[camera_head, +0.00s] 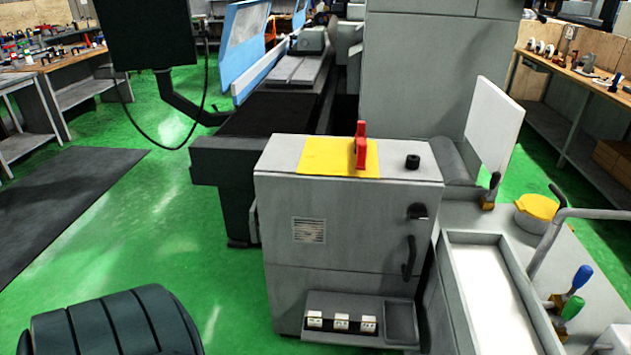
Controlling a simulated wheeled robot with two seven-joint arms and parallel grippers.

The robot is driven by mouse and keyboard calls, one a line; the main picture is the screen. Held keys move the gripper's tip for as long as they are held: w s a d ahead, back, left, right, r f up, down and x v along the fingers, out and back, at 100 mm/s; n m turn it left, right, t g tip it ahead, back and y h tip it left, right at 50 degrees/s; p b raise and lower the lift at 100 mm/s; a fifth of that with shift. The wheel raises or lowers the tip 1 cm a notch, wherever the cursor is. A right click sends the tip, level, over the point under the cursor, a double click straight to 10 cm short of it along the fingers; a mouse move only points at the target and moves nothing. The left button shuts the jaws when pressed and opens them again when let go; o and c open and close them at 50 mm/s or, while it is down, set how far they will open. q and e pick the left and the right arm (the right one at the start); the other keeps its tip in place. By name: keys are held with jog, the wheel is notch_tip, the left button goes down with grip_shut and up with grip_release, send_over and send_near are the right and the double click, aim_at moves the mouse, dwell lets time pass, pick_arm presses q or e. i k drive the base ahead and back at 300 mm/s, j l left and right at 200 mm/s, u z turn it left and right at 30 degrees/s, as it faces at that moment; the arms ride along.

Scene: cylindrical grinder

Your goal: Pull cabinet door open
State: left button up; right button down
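The grey cabinet (350,225) stands in the middle of the camera_head view, with its front facing me. Its front door panel appears shut, flush with the body. A dark vertical handle (409,258) sits near the front's right edge. A black latch or knob (417,211) is above it. On top are a yellow plate (337,157), a red lever (361,148) and a black knob (412,161). Neither of my grippers shows in this view.
A low ledge with white sockets (341,322) juts out below the front. A bench with a white-bottomed tray (493,290) adjoins the cabinet's right side. The long machine bed (280,100) lies behind. The green floor (215,285) is clear left of the cabinet.

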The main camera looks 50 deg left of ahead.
aim_at(354, 223)
jog(key=u, duration=1.35)
